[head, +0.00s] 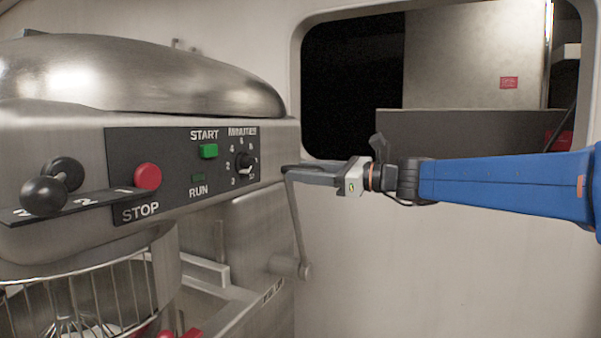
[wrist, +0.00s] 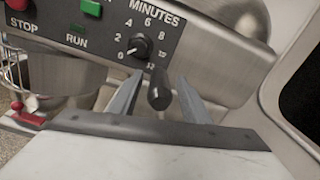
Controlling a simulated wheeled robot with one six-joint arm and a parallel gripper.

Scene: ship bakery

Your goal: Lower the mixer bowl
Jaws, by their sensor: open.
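The steel mixer (head: 60,130) fills the left of the head view. A crank lever (head: 296,220) on its right side rises from a low pivot to the height of my gripper (head: 291,172). In the wrist view, the lever's black handle (wrist: 158,92) stands between the two open fingers of my gripper (wrist: 161,76), with a gap seeming to show on each side. The steel mixer bowl (wrist: 60,76) shows at the left of the wrist view. In the head view, a wire guard (head: 80,298) with a whisk inside is below the mixer head.
The control panel (head: 185,170) has a green START button (head: 208,151), a red STOP button (head: 148,176) and a minutes dial (head: 244,162). A black-knobbed speed lever (head: 45,194) juts out at left. The wall (head: 400,270) and a window opening (head: 350,85) are behind. Space below my arm looks clear.

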